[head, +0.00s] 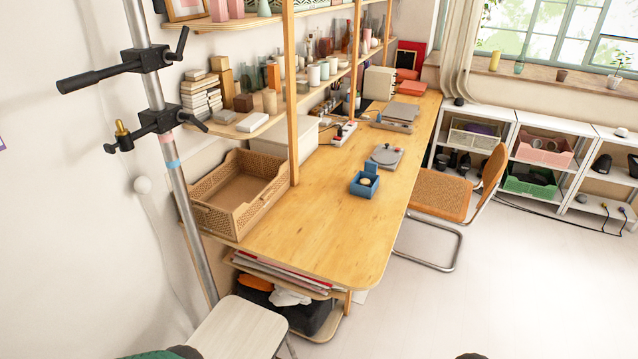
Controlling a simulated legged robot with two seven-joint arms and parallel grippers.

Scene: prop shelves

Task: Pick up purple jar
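I cannot make out a clearly purple jar in the head view. Several small vases and jars (314,76) in white, green, pink and brown stand on the middle wall shelf, too small to tell apart well. Two pink vessels (219,10) stand on the top shelf, cut off by the upper edge. A purple item of unclear shape (484,129) shows in a pale basket on the white shelving. Neither gripper can be made out; only dark shapes touch the bottom edge.
A long wooden table (310,237) holds a wicker tray (208,219), a blue box (364,186) and a grey device (385,156). An orange chair (437,195) stands at its right side. A metal pole stand (172,180) rises at left. The floor at right is clear.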

